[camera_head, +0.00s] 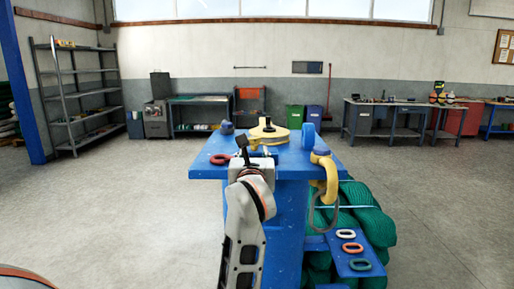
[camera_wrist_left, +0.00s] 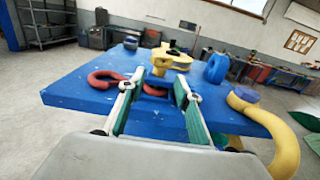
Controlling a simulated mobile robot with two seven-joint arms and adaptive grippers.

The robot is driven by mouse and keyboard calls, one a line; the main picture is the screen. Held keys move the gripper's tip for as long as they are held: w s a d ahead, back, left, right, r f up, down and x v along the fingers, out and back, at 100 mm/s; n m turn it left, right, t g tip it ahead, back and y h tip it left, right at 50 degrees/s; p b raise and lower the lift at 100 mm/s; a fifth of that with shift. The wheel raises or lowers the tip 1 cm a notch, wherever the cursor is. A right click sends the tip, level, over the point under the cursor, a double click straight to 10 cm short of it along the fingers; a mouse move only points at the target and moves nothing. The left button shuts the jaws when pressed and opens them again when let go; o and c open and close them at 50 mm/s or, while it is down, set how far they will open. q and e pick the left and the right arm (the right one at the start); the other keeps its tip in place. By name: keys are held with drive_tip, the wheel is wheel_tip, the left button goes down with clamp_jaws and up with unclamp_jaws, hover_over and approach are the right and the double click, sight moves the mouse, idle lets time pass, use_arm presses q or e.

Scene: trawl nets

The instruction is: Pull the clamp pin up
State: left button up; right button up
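My left gripper (camera_head: 246,150) reaches over the front of the blue table (camera_head: 205,174). In the left wrist view its two fingers (camera_wrist_left: 160,83) are spread apart, with a clear gap between them. A yellow upright piece with a wide top (camera_wrist_left: 161,60), apparently the clamp pin, stands on a blue base just ahead of and between the fingertips. I see no contact, though its lower part is partly hidden. Behind it is a yellow disc (camera_head: 270,134) with a dark knob on top; the disc also shows in the left wrist view (camera_wrist_left: 180,58). My right gripper is out of view.
A red link (camera_head: 220,159) lies left of the gripper. A blue post (camera_head: 310,136) and a yellow hook (camera_head: 329,178) with a hanging ring are at the table's right. A low blue shelf (camera_head: 338,258) holds coloured links beside green netting (camera_head: 367,213). Floor is clear on the left.

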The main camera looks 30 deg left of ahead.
sight(254, 147)
use_arm(q)
drive_tip(key=shift+x, duration=2.75)
